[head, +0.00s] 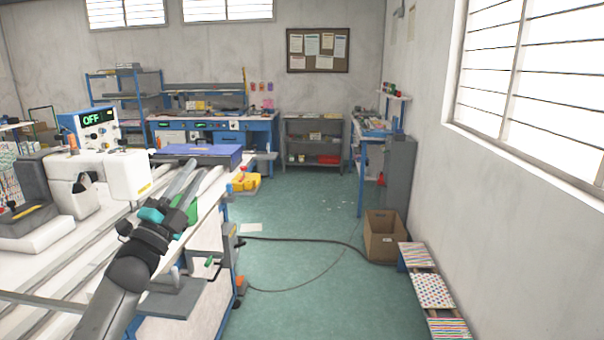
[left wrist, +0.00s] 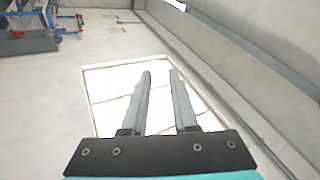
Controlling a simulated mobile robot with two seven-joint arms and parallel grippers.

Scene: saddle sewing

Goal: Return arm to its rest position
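My left arm (head: 130,268) comes in from the lower left in the head view, in front of the sewing table. My left gripper (head: 205,168) points up and away, with a teal part near its wrist. In the left wrist view the two grey fingers of this gripper (left wrist: 160,75) stand apart with nothing held between them. They face a pale wall and a bright window (left wrist: 115,95). My right arm and right gripper show in neither view.
A white sewing machine (head: 118,175) stands on the table at left, below a blue control box reading OFF (head: 95,130). A blue-purple box (head: 205,153) lies behind my gripper. A cardboard box (head: 384,238) and patterned boards (head: 433,291) stand by the right wall. Cables cross the open green floor.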

